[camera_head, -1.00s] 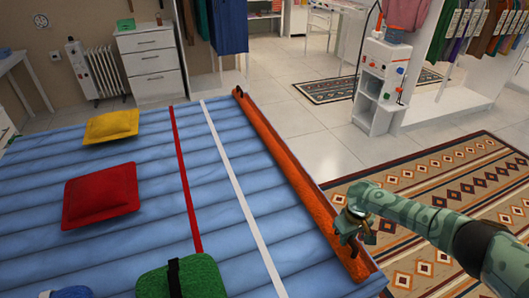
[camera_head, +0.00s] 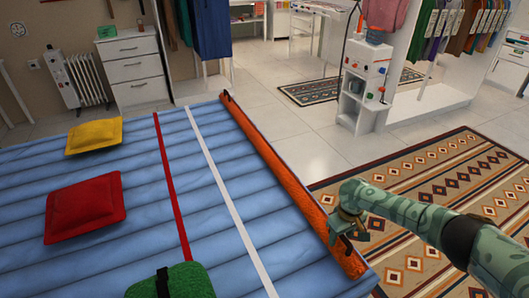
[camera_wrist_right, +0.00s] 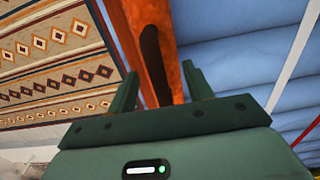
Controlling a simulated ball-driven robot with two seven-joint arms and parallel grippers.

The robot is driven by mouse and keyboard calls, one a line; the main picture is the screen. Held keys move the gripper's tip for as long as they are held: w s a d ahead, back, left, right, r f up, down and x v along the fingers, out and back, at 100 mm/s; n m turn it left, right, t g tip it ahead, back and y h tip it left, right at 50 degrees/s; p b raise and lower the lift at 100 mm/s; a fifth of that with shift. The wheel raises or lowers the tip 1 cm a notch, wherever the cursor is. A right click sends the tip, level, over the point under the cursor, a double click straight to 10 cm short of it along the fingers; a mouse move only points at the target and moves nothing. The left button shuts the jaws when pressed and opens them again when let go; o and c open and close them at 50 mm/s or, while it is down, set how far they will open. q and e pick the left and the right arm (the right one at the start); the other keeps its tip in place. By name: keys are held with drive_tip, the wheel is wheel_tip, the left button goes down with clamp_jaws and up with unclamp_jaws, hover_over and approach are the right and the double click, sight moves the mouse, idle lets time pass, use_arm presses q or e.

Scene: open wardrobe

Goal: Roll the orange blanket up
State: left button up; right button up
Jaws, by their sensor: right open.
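The orange blanket (camera_head: 287,182) is a long narrow roll along the right edge of the blue quilted bed surface (camera_head: 240,150). It also shows in the right wrist view (camera_wrist_right: 178,72), with a dark elongated patch on it. A small dark piece shows at its far end in the head view. My right gripper (camera_head: 343,228) is open at the near part of the roll. In the right wrist view its two fingers (camera_wrist_right: 160,82) stand apart on either side of the orange strip. I cannot tell whether they touch it. My left gripper is not in view.
A red cushion (camera_head: 86,208), a yellow cushion (camera_head: 95,136) and a green rolled item with a dark strap (camera_head: 185,281) lie on the bed. A red stripe and a white stripe cross it. A patterned rug (camera_head: 430,190) covers the floor at right.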

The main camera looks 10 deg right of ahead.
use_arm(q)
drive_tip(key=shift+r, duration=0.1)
use_arm(e)
drive_tip(key=shift+r, duration=0.1)
wheel_tip(320, 180, up, 8)
drive_tip(key=p, duration=0.6)
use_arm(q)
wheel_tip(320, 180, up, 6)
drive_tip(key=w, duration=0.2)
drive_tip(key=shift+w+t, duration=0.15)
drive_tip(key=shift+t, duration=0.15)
